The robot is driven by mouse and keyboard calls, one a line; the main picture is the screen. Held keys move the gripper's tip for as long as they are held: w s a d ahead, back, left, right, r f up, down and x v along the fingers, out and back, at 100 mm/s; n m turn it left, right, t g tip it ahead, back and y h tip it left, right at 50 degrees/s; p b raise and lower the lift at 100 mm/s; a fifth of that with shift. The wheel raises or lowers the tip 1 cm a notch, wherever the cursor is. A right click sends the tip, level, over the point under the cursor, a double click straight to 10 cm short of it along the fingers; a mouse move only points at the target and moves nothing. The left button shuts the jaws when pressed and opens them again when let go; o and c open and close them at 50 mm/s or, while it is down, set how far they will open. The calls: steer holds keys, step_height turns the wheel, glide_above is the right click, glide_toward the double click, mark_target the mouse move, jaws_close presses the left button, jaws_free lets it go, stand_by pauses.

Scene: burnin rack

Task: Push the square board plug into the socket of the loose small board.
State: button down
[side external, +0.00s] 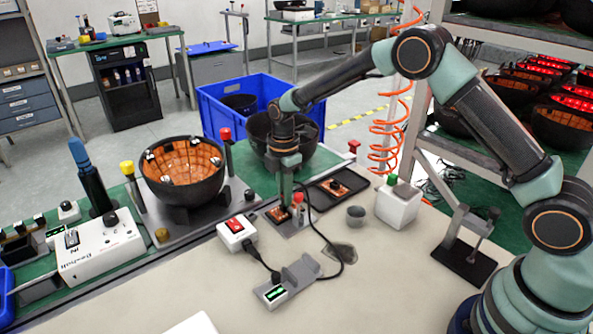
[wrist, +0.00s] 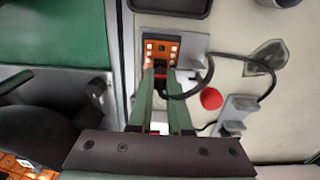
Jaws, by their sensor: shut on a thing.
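The small orange board (side external: 276,214) lies on a grey plate at the middle of the bench. It also shows in the wrist view (wrist: 151,49), with pale pads along its sides and a dark square near its middle. My gripper (side external: 286,203) points straight down over this board, and its fingers (wrist: 161,88) reach the board's near end in the wrist view. It is shut on the board plug, a small dark piece mostly hidden between the fingers. A black cable (wrist: 271,80) loops away from it to the right. I cannot tell whether the plug touches or enters the socket.
A black tray (side external: 318,200) with another orange board stands just behind right. A white box with a red switch (side external: 237,231) and a grey holder with a green display (side external: 298,275) stand in front. A red-capped post (side external: 298,198) is close beside my gripper.

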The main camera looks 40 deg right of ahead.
steer(key=shift+f, duration=0.15)
steer(key=c, duration=0.8)
jaws_free()
steer(key=shift+o, duration=0.2)
step_height(320, 180, up, 12)
